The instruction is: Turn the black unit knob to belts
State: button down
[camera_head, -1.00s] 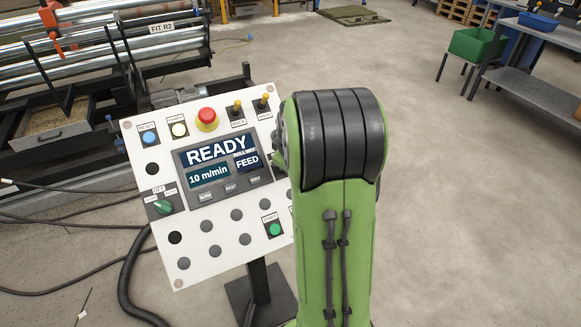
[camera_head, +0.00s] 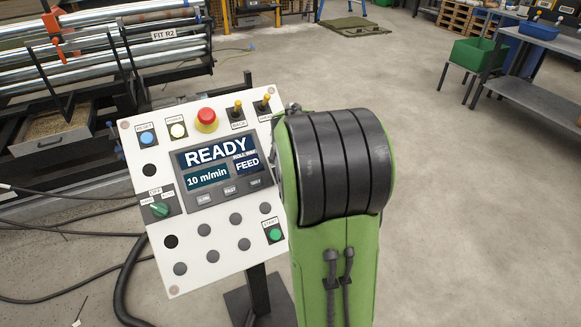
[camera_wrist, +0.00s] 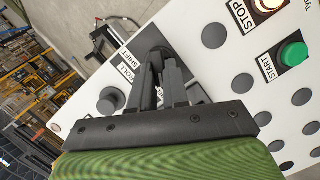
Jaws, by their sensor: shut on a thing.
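In the wrist view the two fingers of my gripper (camera_wrist: 164,82) are shut on a dark knob, mostly hidden between them. The knob sits on a dark square plate (camera_wrist: 147,40) on a white panel. White labels beside the plate read ROLL (camera_wrist: 126,72) and SHIFT; other labels there are covered or too blurred to read. I cannot tell where the knob points. In the head view my green arm hides my gripper and this knob.
The white control panel (camera_head: 222,243) holds a screen (camera_head: 218,172), a red stop button (camera_head: 206,119), a green selector (camera_head: 160,209) and a green START button (camera_head: 275,234). In the wrist view a green START button (camera_wrist: 293,53) stands right of my gripper. Open floor lies to the right.

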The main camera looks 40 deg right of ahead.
jog(key=c, duration=1.1)
grip_release()
jog(key=p+v, duration=0.5)
jog(key=v, duration=1)
jog(key=shift+s+a+r, duration=0.1)
jog(key=shift+s+r, duration=0.1)
jog(key=shift+r, duration=0.1)
jog(key=s+a+r+m+y+p, duration=0.1)
jog(key=s+a+r+m+p, duration=0.1)
jog(key=a, duration=0.4)
jog(key=s+a+r+m+y+p, duration=0.2)
jog(key=s+a+m+p, duration=0.1)
jog(key=s+a, duration=0.3)
jog(key=s+a+r+m+y+p, duration=0.1)
jog(key=s+a+r+m+p, duration=0.2)
jog(key=a, duration=0.4)
jog(key=shift+s+a+y+p, duration=0.1)
jog(key=shift+s+y+p, duration=0.35)
jog(key=shift+s, duration=0.6)
